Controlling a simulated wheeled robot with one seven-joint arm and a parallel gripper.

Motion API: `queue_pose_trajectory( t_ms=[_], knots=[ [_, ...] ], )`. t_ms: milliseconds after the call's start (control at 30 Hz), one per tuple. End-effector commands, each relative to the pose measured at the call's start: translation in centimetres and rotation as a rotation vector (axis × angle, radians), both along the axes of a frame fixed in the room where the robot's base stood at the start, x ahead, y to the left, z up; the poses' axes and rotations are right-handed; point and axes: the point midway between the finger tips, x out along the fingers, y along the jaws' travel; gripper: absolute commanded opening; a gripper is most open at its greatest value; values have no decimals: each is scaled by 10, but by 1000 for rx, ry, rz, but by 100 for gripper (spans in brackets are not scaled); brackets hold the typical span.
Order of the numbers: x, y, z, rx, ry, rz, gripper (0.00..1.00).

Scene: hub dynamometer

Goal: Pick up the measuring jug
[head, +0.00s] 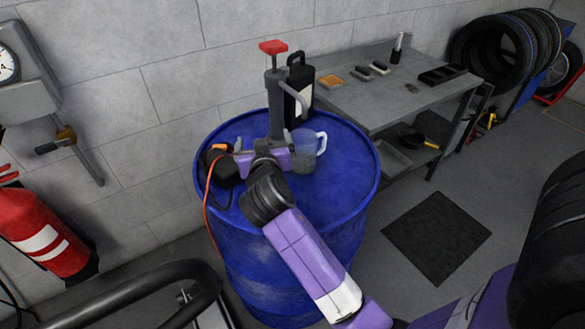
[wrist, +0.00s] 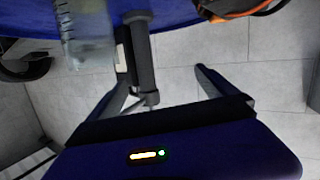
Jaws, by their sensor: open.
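The measuring jug (head: 304,160) is clear with a pale handle on its right side. It stands upright on top of the blue drum (head: 345,170). In the wrist view the jug (wrist: 85,25) shows at the upper left, outside my fingers and partly cut off by the frame. My gripper (head: 263,142) is open and empty over the drum, just left of the jug. In the wrist view the open jaws (wrist: 162,66) have the grey pump body between their lines of sight, nearer the left finger. Part of the jug's left side is hidden by my gripper in the head view.
A grey pump with a red handle (head: 274,48) rises behind my gripper. A black bottle (head: 300,82) stands behind the jug. A black object with an orange cable (head: 219,165) is at the drum's left. A metal workbench (head: 385,98) stands right; a wall is behind.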

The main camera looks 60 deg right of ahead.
Motion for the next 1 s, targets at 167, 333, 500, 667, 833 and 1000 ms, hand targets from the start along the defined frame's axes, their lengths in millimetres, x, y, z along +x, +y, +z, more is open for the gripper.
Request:
queue_pose_trajectory(
  t_ms=[167, 333, 500, 667, 833, 1000],
  knots=[
    [-29, -33, -7, 92, -8, -247, 96],
    [-56, -49, -10, 152, -34, -441, 96],
    [-72, -52, -16, 181, -45, -531, 96],
    [-73, -64, -21, 183, -44, -542, 96],
    [-72, -79, -28, 182, -44, -539, 96],
    [-70, -100, -38, 183, -42, -539, 96]
  ],
)
